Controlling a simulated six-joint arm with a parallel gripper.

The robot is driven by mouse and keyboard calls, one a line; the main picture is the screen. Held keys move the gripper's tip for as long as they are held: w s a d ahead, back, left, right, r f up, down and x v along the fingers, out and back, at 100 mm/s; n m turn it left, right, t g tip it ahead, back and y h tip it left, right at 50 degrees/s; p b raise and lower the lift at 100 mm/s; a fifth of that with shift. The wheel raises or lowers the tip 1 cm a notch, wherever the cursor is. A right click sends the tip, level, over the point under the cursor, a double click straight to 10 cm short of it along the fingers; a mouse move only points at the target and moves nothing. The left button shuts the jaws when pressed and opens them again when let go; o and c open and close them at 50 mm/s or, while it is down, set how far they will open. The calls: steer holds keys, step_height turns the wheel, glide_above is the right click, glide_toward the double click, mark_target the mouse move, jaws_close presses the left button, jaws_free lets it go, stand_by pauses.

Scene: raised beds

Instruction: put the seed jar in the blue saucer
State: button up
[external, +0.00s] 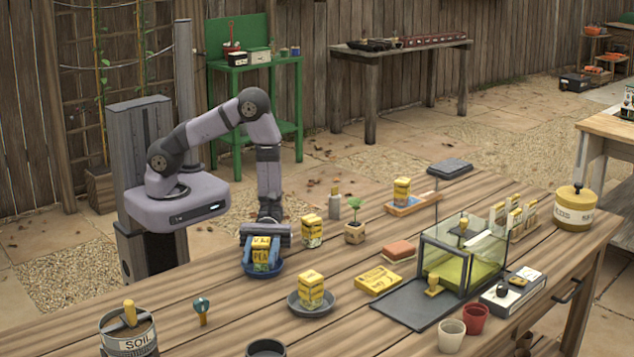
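My gripper (262,257) points down over the blue saucer (265,273) near the table's left back edge. Similar yellow jars stand just right of the gripper (312,232), in a grey saucer (311,310) in front, and on a wooden tray (413,205) farther back.
A glass case (462,255) and a large yellow tin (575,208) are farther right.

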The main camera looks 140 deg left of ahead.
steer(key=shift+o, duration=0.9)
steer(key=shift+r, duration=0.15)
steer(key=b+v, duration=0.2)
steer(key=v, duration=1)
